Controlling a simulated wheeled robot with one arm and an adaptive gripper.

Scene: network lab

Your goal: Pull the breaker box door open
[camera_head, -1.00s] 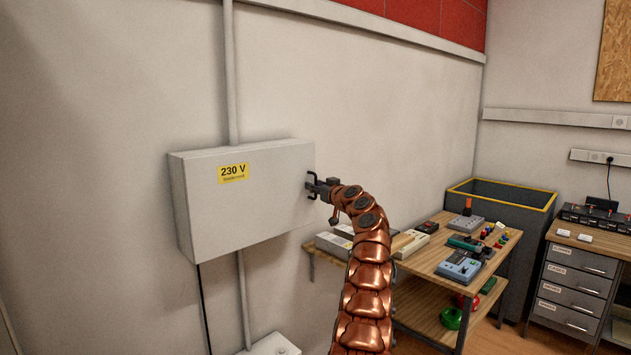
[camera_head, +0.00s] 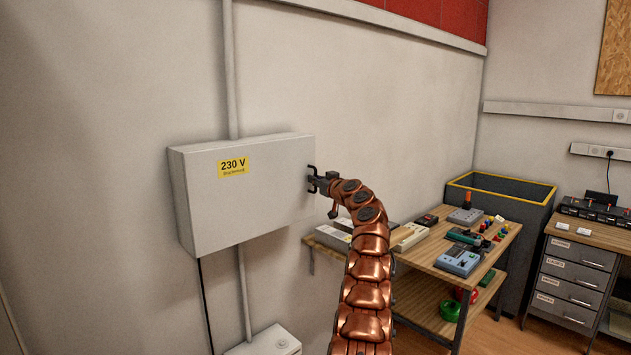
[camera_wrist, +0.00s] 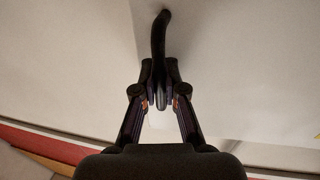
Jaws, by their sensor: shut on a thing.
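The grey breaker box (camera_head: 270,205) hangs on the wall, with a yellow 230 V label (camera_head: 233,166) on its front. Its door looks shut or nearly so; I cannot tell if there is a small gap. The dark handle (camera_head: 311,172) sits at the right edge of the door. My gripper (camera_head: 318,182) reaches the handle from the right. In the wrist view, my gripper (camera_wrist: 160,98) is shut on the dark curved handle (camera_wrist: 159,45), with the pale door surface behind it.
A wooden workbench (camera_head: 440,254) with several instruments stands to the right below the box. A dark bin (camera_head: 520,225) with a yellow rim and a drawer cabinet (camera_head: 571,280) stand farther right. A conduit (camera_head: 230,70) runs up the wall.

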